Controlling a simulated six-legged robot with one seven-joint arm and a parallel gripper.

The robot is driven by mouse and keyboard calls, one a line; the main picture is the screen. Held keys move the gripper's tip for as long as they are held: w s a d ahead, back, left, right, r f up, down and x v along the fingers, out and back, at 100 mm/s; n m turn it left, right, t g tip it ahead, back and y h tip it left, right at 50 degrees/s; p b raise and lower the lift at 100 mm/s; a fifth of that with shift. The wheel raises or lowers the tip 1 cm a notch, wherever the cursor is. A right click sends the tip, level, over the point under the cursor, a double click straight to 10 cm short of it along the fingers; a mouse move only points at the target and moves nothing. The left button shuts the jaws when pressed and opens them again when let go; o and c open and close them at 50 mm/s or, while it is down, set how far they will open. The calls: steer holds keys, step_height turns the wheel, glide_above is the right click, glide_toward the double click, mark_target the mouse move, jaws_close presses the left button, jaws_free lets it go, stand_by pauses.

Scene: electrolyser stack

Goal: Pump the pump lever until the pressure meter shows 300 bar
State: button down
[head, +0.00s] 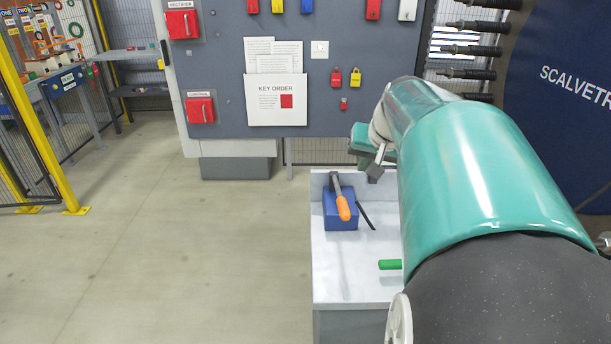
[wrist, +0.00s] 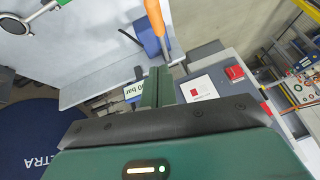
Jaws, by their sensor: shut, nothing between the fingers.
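The pump is a blue block (head: 341,220) on a pale bench, with a grey lever ending in an orange handle (head: 343,208) tilted toward me. In the wrist view the blue block (wrist: 150,38) and orange handle (wrist: 156,20) are just beyond my fingers, at the top. My gripper (wrist: 158,76) is shut and empty, with its dark green fingers together. In the head view my gripper (head: 362,147) hangs above and right of the pump, apart from the lever. A white meter label (wrist: 134,92) reading "bar" is partly covered by my fingers, so its number is not fully readable.
The pale bench (head: 355,280) carries a green handle (head: 390,265) and a thin black bar (head: 366,215). A grey panel (head: 225,100) with padlocks and a key order board stands behind. A blue disc (head: 560,90) is at right. Floor at left is clear.

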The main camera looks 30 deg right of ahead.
glide_above(345, 202)
steer(key=s, duration=0.2)
step_height(345, 202, down, 8)
steer(key=f, duration=0.2)
steer(key=shift+s+a+f, duration=0.1)
steer(key=shift+a+f, duration=0.15)
steer(key=shift+f, duration=0.15)
steer(key=shift+s+a+f, duration=0.1)
steer(key=shift+a+f, duration=0.2)
steer(key=shift+f, duration=0.4)
